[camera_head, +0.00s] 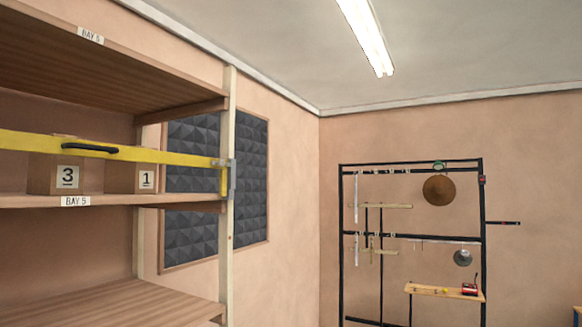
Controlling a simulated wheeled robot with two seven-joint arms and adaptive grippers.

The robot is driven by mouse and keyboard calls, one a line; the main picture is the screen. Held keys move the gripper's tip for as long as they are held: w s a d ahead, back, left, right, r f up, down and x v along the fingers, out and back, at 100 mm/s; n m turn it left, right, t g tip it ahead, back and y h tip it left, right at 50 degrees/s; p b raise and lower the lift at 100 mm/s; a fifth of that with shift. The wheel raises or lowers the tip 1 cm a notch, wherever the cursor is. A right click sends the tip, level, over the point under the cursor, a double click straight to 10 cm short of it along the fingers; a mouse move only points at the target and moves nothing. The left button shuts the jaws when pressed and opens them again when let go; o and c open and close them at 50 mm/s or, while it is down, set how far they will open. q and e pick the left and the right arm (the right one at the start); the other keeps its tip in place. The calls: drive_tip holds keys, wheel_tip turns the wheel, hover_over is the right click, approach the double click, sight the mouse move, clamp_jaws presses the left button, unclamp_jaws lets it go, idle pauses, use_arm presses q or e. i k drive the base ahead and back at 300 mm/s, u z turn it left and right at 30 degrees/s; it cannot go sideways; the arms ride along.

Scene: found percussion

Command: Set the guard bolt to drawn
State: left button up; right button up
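A yellow guard bar (30,141) runs across the front of the wooden shelf unit at the left, with a black handle (90,148) on it. Its right end meets a grey metal fitting (231,178) on the pale upright post, with a short yellow piece (223,182) hanging beside it. The bolt is too small here to tell apart from this fitting, and I cannot tell whether it is drawn. Behind the bar stand a box marked 3 (50,190) and a box marked 1 (122,178). Neither of my grippers shows.
A lower shelf (110,305) is bare. Dark foam panels (252,180) hang on the wall behind the post. A black rack (342,250) with a brown gong (439,190) and a small wooden shelf (430,291) stands at the right.

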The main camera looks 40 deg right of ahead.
sight(221, 162)
drive_tip(key=z, duration=1.5)
drive_tip(key=k, duration=1.35)
drive_tip(key=z, duration=0.15)
drive_tip(key=i, duration=0.4)
drive_tip(key=u, duration=0.85)
drive_tip(key=i, duration=1.3)
drive_tip(key=z, duration=1.05)
drive_tip(key=i, duration=0.35)
drive_tip(key=z, duration=0.3)
